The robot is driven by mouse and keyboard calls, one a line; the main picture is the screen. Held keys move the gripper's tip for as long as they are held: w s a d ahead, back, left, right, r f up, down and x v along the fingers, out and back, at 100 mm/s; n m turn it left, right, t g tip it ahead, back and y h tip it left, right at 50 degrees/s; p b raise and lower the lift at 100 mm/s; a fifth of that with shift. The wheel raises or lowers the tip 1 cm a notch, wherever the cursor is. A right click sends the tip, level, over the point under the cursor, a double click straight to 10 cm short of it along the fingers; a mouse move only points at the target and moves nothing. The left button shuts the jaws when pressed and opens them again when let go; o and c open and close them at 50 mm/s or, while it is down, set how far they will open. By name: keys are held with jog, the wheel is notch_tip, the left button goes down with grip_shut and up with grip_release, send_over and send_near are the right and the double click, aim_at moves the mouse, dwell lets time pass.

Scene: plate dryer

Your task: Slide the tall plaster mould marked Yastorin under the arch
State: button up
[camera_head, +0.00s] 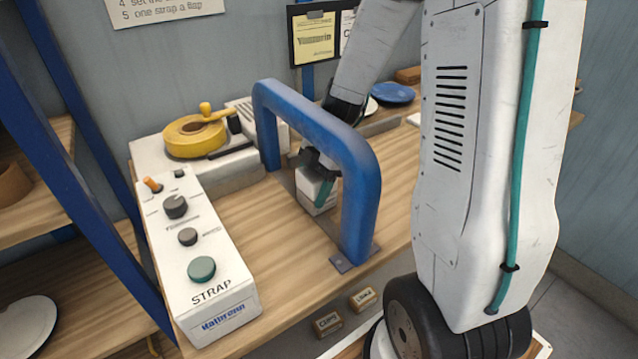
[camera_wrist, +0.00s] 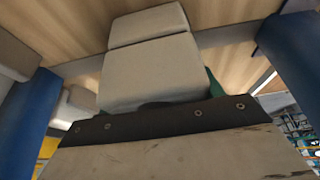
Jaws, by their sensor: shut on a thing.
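The blue arch (camera_head: 318,127) stands on the wooden bench, with one post at the back and one at the front. A pale block-shaped mould (camera_head: 313,194) shows in the arch's opening, standing on the bench. I cannot read any name on it. My gripper (camera_head: 318,166) is shut on the mould, and its dark and green parts cover the upper part. In the wrist view the mould (camera_wrist: 152,62) has a seam across it. Blue posts of the arch (camera_wrist: 24,113) show at both sides of it there. My arm hides part of the bench behind the arch.
A white control box marked STRAP (camera_head: 205,255) lies left of the arch. A yellow strap roll (camera_head: 194,137) sits on a machine behind it. A blue plate (camera_head: 393,93) lies at the back. A yellow card (camera_head: 313,40) hangs on the wall. Bench between box and arch is clear.

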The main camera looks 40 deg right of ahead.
jog(key=shift+a, duration=0.35)
jog(key=o, duration=1.4)
jog(key=shift+o, duration=0.2)
jog(key=shift+r, duration=0.1)
